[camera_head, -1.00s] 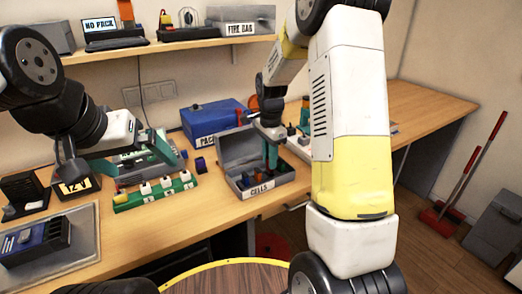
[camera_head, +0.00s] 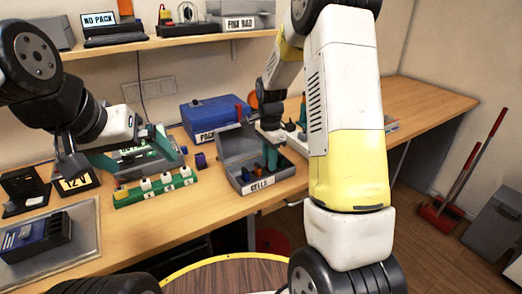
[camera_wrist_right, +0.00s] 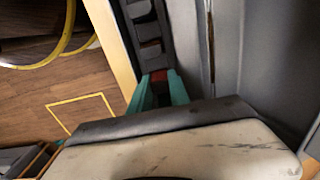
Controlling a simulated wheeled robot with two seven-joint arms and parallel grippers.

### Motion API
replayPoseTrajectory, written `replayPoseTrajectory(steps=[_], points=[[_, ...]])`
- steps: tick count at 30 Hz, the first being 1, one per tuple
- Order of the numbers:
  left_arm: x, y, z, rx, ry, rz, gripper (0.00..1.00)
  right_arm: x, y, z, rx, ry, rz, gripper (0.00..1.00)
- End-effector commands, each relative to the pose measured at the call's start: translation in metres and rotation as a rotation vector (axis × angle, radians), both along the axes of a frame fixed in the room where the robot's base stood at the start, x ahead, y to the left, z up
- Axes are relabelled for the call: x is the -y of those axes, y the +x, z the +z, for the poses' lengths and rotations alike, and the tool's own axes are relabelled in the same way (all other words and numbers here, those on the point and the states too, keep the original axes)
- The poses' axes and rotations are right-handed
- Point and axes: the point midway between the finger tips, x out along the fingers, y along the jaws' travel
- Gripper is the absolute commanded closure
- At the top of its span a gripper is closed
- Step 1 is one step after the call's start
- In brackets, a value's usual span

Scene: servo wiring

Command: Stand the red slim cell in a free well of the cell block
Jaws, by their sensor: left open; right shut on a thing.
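My right gripper (camera_head: 269,165) is down inside the open grey box labelled CELLS (camera_head: 240,183). In the right wrist view its teal fingers (camera_wrist_right: 158,88) are shut on a small red piece, which looks like the end of the red slim cell (camera_wrist_right: 158,75). The rest of the cell is hidden. A dark strip with several pockets (camera_wrist_right: 147,30) lies just beyond the fingertips. I cannot tell for certain which object is the cell block. My left gripper (camera_head: 138,157) is open over the bench at the left, its teal fingers wide apart.
A green board with several white parts (camera_head: 155,190) lies left of the CELLS box. A blue case (camera_head: 208,118) stands behind. A dark blue and black unit (camera_head: 35,240) sits on a grey mat (camera_head: 85,250) at the near left.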

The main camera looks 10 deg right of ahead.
Motion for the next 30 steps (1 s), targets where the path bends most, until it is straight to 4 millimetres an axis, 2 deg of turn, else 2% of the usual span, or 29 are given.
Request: replayPoseTrajectory(steps=[4,5,8,9,17,30], points=[[0.0,0.0,0.0,0.0,0.0,0.0,0.0,0.0,0.0,-0.004,0.0,0.0,0.0,1.0],[0.0,0.0,0.0,0.0,0.0,0.0,0.0,0.0,0.0,-0.004,0.001,0.0,0.0,0.74],[0.0,0.0,0.0,0.0,0.0,0.0,0.0,0.0,0.0,-0.003,0.001,0.0,0.0,0.54],[0.0,0.0,0.0,0.0,0.0,0.0,0.0,0.0,0.0,-0.003,0.001,0.0,0.0,0.52],[0.0,0.0,0.0,0.0,0.0,0.0,0.0,0.0,0.0,0.0,0.001,-0.001,0.0,0.52],[0.0,0.0,0.0,0.0,0.0,0.0,0.0,0.0,0.001,0.066,0.003,0.0,0.0,0.52]])
